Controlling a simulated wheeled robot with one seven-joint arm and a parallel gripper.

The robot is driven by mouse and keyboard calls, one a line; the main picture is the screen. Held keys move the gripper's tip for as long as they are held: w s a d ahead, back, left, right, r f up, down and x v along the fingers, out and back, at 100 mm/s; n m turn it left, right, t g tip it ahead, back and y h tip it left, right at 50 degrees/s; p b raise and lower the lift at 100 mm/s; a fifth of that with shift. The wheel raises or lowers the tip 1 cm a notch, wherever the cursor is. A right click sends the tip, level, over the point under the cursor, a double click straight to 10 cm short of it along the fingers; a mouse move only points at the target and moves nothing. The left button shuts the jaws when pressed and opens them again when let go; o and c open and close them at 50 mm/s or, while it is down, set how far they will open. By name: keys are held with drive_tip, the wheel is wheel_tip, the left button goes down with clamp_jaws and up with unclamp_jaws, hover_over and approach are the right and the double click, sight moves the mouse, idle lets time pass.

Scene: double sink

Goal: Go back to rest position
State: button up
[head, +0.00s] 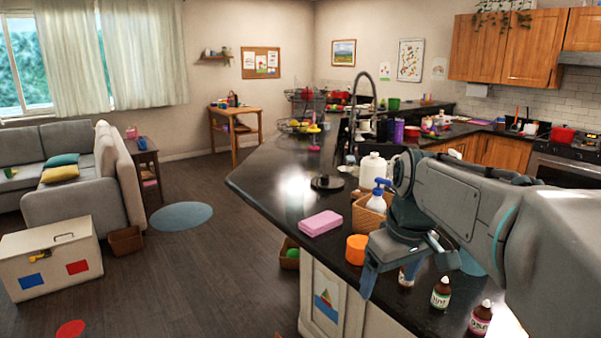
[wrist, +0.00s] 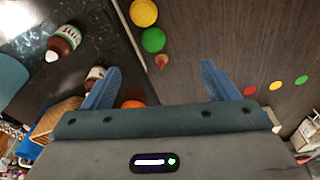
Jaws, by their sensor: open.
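My gripper (head: 405,268) is over the near edge of the dark counter (head: 274,170) in the head view, beside an orange cup-like item (head: 356,249) and several small brown bottles. In the wrist view my gripper (wrist: 160,82) shows two blue fingers spread wide with nothing between them. Below the fingers the wrist view shows the counter edge and the dark wood floor (wrist: 215,30). My arm reaches in from the right of the head view and hides part of the counter behind it.
A pink block (head: 320,223), a wicker basket (head: 366,216) and a white jug (head: 373,170) stand on the counter near my gripper. Brown labelled bottles (head: 440,293) stand at the counter's near edge. A white chest (head: 50,262) and sofa are at left. The floor between is mostly open.

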drive_tip(key=s+f+m+t, duration=0.1)
drive_tip(key=s+f+m, duration=0.3)
drive_tip(key=s+f, duration=0.6)
drive_tip(key=s, duration=0.3)
drive_tip(key=shift+s+a+f+m+h, duration=0.3)
drive_tip(key=shift+s+a+m+h, duration=0.1)
